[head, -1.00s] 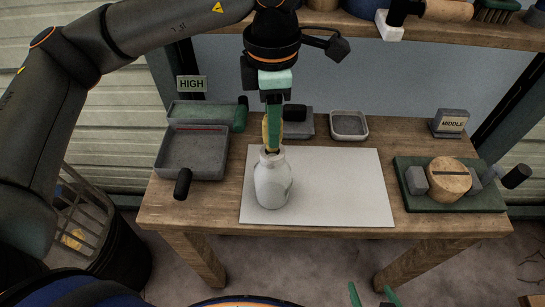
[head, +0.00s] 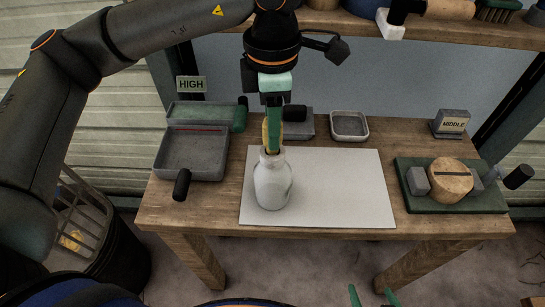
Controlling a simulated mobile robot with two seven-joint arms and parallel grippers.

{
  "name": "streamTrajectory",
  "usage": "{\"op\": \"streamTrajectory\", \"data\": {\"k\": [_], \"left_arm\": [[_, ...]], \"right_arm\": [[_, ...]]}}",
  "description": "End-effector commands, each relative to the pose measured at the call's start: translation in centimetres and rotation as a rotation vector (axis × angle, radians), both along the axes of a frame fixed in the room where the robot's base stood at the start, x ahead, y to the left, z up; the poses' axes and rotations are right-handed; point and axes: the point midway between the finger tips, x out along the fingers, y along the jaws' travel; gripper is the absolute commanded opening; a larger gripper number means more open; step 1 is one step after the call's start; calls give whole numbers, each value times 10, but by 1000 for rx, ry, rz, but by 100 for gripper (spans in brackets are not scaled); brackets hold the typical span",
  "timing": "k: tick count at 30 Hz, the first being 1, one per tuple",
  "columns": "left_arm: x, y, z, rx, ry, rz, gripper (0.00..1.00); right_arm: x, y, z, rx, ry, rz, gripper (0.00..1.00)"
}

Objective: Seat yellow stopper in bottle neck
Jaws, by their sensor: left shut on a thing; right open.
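A pale glass bottle (head: 272,183) stands upright on the white mat (head: 335,190), near its left side. My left gripper (head: 272,142) points straight down over the bottle and is shut on the yellow stopper (head: 265,132), of which only a sliver shows beside the green fingers. The stopper's lower end is at the bottle's mouth; the fingers hide whether it is inside the neck. My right gripper (head: 373,297) shows only as two green fingertips at the bottom edge, spread apart and empty.
A small grey dish (head: 349,125) sits at the back. A green board (head: 450,197) with a clamped wooden disc (head: 450,179) is at the right. The mat's right half is clear.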

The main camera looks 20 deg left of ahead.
Motion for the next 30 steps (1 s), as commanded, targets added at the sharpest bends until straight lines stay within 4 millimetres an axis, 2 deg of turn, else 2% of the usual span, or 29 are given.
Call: {"op": "streamTrajectory", "data": {"k": [30], "left_arm": [[0,0,-13,0,0,0,0]], "right_arm": [[0,0,-13,0,0,0,100]]}}
